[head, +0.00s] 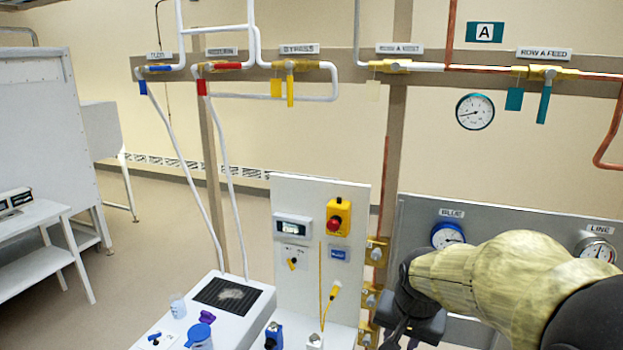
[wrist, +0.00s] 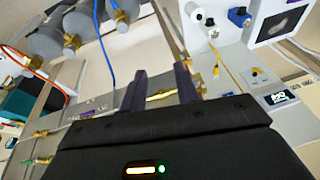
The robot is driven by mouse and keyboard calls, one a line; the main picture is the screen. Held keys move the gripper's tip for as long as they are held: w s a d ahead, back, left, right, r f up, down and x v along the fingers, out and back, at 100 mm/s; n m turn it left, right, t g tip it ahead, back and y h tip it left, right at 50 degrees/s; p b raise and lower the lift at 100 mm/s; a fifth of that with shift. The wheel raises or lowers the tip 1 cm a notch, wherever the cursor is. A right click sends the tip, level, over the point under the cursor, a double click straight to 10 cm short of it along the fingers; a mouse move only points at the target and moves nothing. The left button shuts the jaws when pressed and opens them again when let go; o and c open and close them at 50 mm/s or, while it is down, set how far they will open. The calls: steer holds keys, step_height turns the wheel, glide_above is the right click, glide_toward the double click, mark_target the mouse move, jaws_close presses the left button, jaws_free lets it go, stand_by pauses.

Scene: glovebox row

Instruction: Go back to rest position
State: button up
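My gripper (head: 404,338) is at the lower right of the head view, at the end of my yellow-covered arm, in front of the grey gauge panel (head: 412,215). Its fingers reach the bottom edge of that view and are partly cut off. In the wrist view my gripper (wrist: 163,76) shows two dark fingers standing apart. A brass fitting (wrist: 161,95) shows in the gap, seemingly beyond the fingers. I see nothing held.
A white bench unit with a dark top grille (head: 228,296) stands left of the arm. An upright panel with a red-and-yellow stop button (head: 338,217) stands beside it. Labelled valves and pipes run along a rail (head: 350,62) above. Open floor (head: 150,230) lies to the left.

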steer(key=s+a+f+n+g+b, duration=0.1)
steer(key=s+f+n+b, duration=0.2)
steer(key=s+f, duration=0.6)
step_height(320, 180, down, 4)
steer(key=shift+s+a+f+n, duration=0.15)
steer(key=shift+s+n, duration=0.05)
steer(key=shift+n, duration=0.8)
steer(key=shift+w, duration=0.2)
steer(key=shift+s+a, duration=0.1)
steer(key=shift+s, duration=0.1)
steer(key=shift+s, duration=0.1)
